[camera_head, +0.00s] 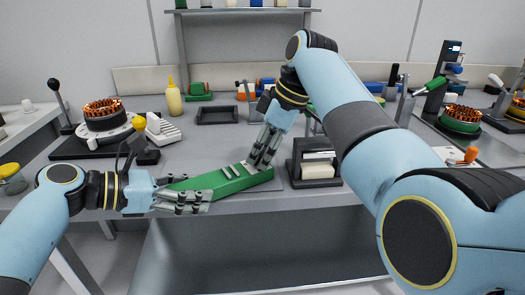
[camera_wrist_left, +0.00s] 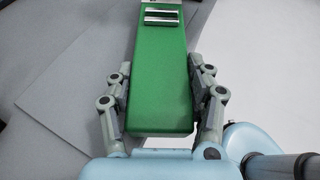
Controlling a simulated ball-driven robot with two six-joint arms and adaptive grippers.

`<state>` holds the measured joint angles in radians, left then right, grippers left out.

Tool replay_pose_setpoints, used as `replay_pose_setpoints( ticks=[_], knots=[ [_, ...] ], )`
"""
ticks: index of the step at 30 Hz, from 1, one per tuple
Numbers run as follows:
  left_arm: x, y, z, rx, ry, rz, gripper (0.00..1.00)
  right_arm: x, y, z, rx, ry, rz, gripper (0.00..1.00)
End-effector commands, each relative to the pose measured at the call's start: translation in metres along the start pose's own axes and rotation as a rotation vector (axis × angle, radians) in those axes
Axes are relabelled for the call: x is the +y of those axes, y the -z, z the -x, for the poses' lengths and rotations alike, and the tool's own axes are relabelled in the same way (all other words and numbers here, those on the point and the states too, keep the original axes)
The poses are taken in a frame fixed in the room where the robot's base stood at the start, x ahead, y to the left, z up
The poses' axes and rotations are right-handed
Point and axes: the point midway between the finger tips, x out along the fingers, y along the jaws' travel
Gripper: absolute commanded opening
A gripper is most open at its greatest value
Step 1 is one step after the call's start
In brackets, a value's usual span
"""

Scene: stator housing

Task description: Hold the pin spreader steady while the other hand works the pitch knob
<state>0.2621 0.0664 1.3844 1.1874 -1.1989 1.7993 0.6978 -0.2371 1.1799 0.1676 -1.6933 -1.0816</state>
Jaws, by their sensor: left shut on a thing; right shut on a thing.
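The pin spreader (camera_head: 222,182) is a long green block with pale metal bars on its top. It lies near the front edge of the table. My left gripper (camera_head: 197,201) is shut on its left end; in the left wrist view the fingers (camera_wrist_left: 162,105) flank the green body (camera_wrist_left: 160,65) on both sides. The metal bars (camera_wrist_left: 162,15) show at its far end there. My right gripper (camera_head: 262,160) reaches down from above and is shut at the spreader's right end. The pitch knob cannot be made out; the right fingers cover that spot.
A black holder with a pale block (camera_head: 318,170) stands just right of the spreader. Behind are a black tray (camera_head: 217,115), a yellow bottle (camera_head: 173,99) and a copper-wound stator (camera_head: 104,112) on a stand. The table's front edge (camera_head: 290,200) runs close by.

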Motion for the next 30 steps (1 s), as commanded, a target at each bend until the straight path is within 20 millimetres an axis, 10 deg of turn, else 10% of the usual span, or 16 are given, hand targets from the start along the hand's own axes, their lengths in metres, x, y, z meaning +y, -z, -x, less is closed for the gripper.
replay_pose_setpoints(
  ticks=[21,22,30],
  knots=[
    [-0.0005,0.0002,0.0000,0.000,0.002,-0.001,0.12,-0.0010,-0.0004,-0.0003,0.000,-0.038,-0.091,0.00],
    [-0.0005,0.0002,0.0000,0.000,0.002,-0.001,0.12,-0.0010,-0.0005,-0.0003,0.000,-0.038,-0.091,0.26],
    [-0.0004,0.0003,-0.0001,0.000,0.001,0.000,0.12,-0.0011,-0.0003,-0.0001,0.001,-0.037,-0.090,0.48]
  ],
)
